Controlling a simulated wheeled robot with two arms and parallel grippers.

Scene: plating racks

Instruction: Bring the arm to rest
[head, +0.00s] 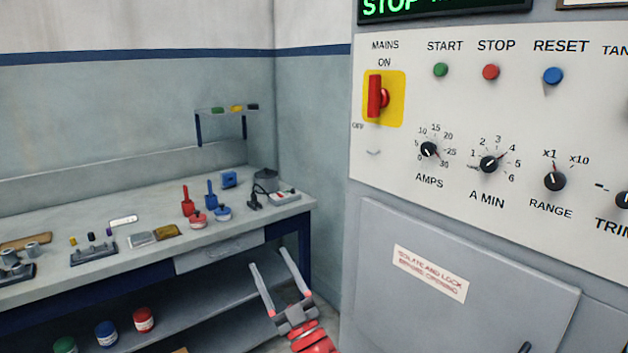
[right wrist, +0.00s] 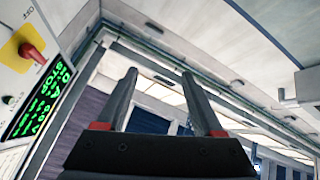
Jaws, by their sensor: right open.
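My right gripper (head: 275,270) is low in the middle of the head view, in front of the bench and left of the grey cabinet. Its two long grey fingers stand apart with nothing between them. In the right wrist view the fingers (right wrist: 158,100) are also spread and empty, pointing up toward the ceiling. My left gripper is in neither view.
A control panel (head: 475,120) with a red mains switch (head: 376,95) fills the right, above a grey cabinet door (head: 440,290). A workbench (head: 60,215) at left carries red and blue tools, small parts and a meter (head: 284,197). Jars stand on its lower shelf (head: 200,335).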

